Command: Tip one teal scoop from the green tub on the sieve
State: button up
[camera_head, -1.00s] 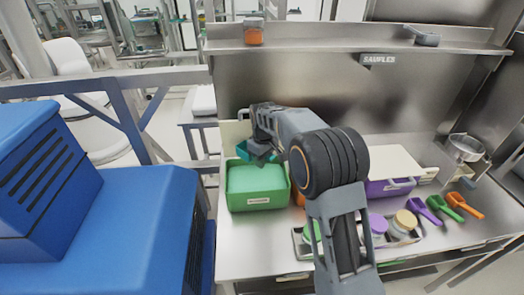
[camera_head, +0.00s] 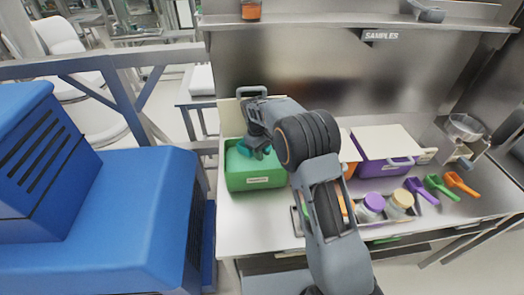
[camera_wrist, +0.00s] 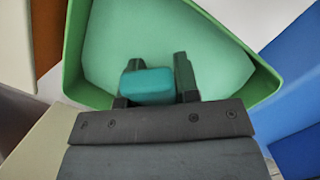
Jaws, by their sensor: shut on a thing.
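The green tub (camera_head: 256,179) stands at the left end of the bench, filled with pale green material (camera_wrist: 215,50). My gripper (camera_head: 258,150) is over the tub and points down into it. It is shut on the teal scoop (camera_wrist: 148,85), whose end shows between the two fingers in the wrist view. The scoop's bowl is hidden, so I cannot tell whether it touches the material or holds any. The sieve (camera_head: 465,128) is a metal bowl on a stand at the far right of the bench.
A purple tub (camera_head: 374,172) with a pale lid stands right of my arm, beside a partly hidden orange tub (camera_head: 349,152). Jars (camera_head: 399,204) sit in a tray in front. Purple, green and orange scoops (camera_head: 438,186) lie at the right. A shelf (camera_head: 330,27) runs above.

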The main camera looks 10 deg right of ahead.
jog(key=shift+w+a+b+x, duration=0.15)
jog(key=shift+b+x, duration=0.4)
jog(key=shift+x, duration=0.45)
jog(key=shift+w+a+b+x, duration=0.15)
jog(key=shift+b+x, duration=0.45)
jog(key=shift+x, duration=0.4)
jog(key=shift+w+a+b+x, duration=0.15)
jog(key=shift+b+x, duration=0.4)
jog(key=shift+x, duration=0.5)
jog(key=shift+w+f, duration=0.1)
